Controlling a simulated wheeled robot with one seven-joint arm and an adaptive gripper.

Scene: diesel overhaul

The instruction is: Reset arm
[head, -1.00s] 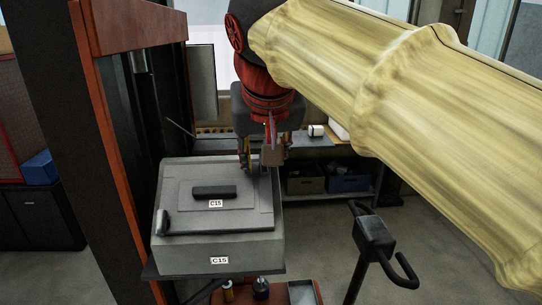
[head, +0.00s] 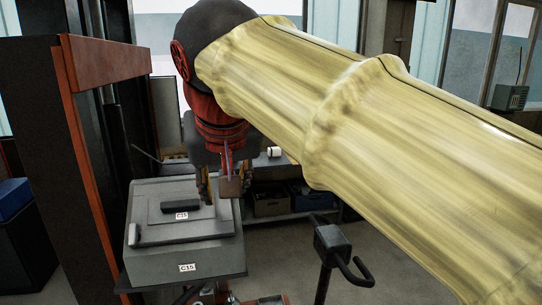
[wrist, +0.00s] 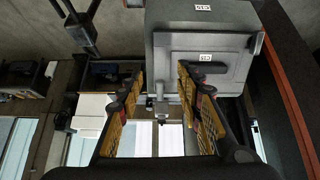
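My gripper (head: 225,197) points down at the back right edge of a grey case marked C15 (head: 190,263). Its two yellow-and-black fingers stand apart in the wrist view (wrist: 160,74), with nothing held between them. The case has a raised lid with a black handle (head: 180,209) and shows at the top of the wrist view (wrist: 178,20). Whether a fingertip touches the case cannot be told. My arm in its yellow cover crosses the upper right of the head view.
A red-and-black upright frame (head: 83,150) stands close on the left of the case. A black stand with a handle (head: 331,243) is at the front right. Behind is a low shelf with bins (head: 271,202). Open floor lies to the right.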

